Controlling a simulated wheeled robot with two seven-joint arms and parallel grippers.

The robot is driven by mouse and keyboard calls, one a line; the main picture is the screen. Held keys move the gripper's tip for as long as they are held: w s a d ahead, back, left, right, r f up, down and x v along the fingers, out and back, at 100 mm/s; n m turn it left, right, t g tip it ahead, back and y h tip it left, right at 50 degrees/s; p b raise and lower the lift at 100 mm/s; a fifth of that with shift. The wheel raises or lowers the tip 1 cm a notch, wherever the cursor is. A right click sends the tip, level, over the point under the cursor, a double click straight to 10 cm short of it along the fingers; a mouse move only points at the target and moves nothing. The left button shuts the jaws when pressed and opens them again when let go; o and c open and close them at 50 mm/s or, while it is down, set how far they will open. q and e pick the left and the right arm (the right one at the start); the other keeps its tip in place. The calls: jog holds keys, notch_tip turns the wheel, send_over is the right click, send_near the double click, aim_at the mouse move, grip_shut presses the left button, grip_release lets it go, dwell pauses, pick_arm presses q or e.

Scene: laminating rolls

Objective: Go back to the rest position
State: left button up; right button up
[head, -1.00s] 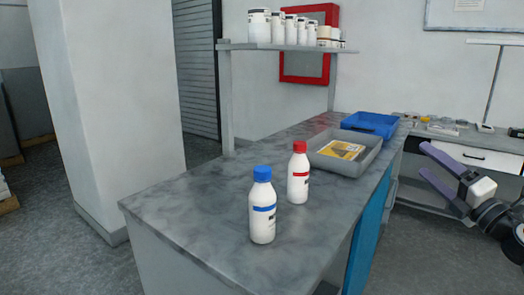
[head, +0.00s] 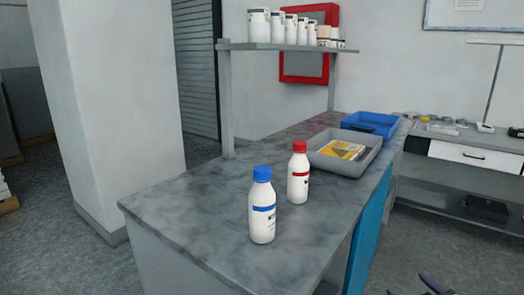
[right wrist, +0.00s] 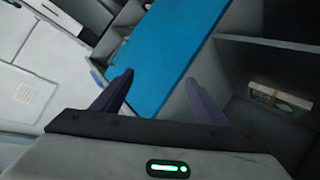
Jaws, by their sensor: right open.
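My right gripper (head: 428,285) shows only as dark purple fingertips at the bottom right edge of the head view. In the right wrist view its two purple fingers (right wrist: 158,92) are spread apart with nothing between them. It is away from the counter top, with a blue panel (right wrist: 165,50) beyond the fingers. My left gripper is in neither view. A white bottle with a blue cap (head: 262,205) and a white bottle with a red cap (head: 299,172) stand upright on the grey counter (head: 190,210).
A grey tray (head: 357,168) with a yellow item in it and a blue tray (head: 371,124) stand farther back on the counter. A shelf (head: 280,46) above holds several white containers. A side bench (head: 470,154) is at the right. Floor at the lower right is clear.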

jog(key=s+a+f+g+y, duration=0.2)
jog(key=s+a+f, duration=0.95)
jog(key=s, duration=0.25)
jog(key=s+a+f+m+g+y, duration=0.1)
jog(key=s+a, duration=0.4)
jog(key=s, duration=0.3)
jog(key=s+a+f+m+g+y+p, duration=0.1)
jog(key=s+a+f, duration=0.1)
jog(key=s+a, duration=0.4)
jog(key=s, duration=0.3)
jog(key=shift+g, duration=0.4)
jog(key=shift+c, duration=0.3)
